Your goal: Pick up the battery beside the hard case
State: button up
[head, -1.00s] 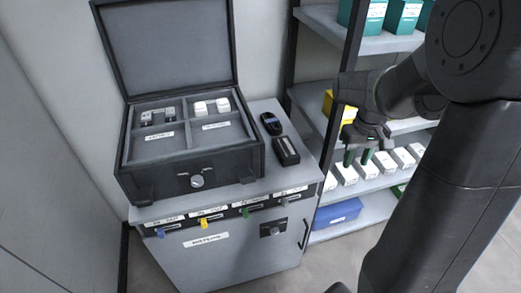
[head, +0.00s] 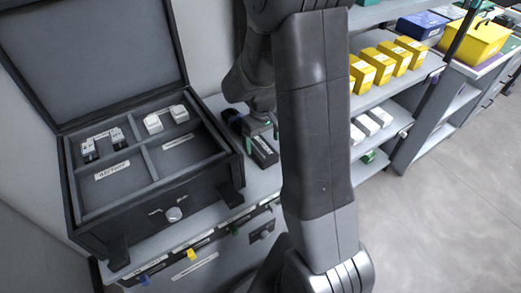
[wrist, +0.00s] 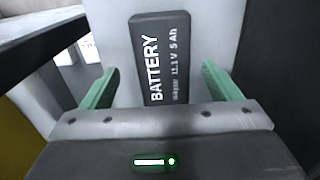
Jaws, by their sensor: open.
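The battery (wrist: 167,60) is a dark block with white "BATTERY" lettering, lying on the cabinet top. In the wrist view it lies between and just beyond the two green fingers of my gripper (wrist: 160,85), with a gap on each side. My gripper is open and empty. In the head view the battery (head: 262,150) lies right of the hard case, partly hidden by my gripper (head: 262,130). The hard case (head: 190,202) is dark grey with its lid open and divided compartments. Two compartments hold small light items.
A small dark device (head: 232,116) lies behind the battery, partly covered by my arm. The case wall stands close on the left. A shelf unit with yellow boxes (head: 397,58) stands to the right. The floor (head: 440,220) at right is clear.

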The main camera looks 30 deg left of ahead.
aim_at(260, 147)
jog(key=shift+a+f, duration=0.2)
jog(key=shift+f, duration=0.75)
jog(key=shift+a+f, duration=0.15)
jog(key=shift+f, duration=0.8)
jog(key=c, duration=1.4)
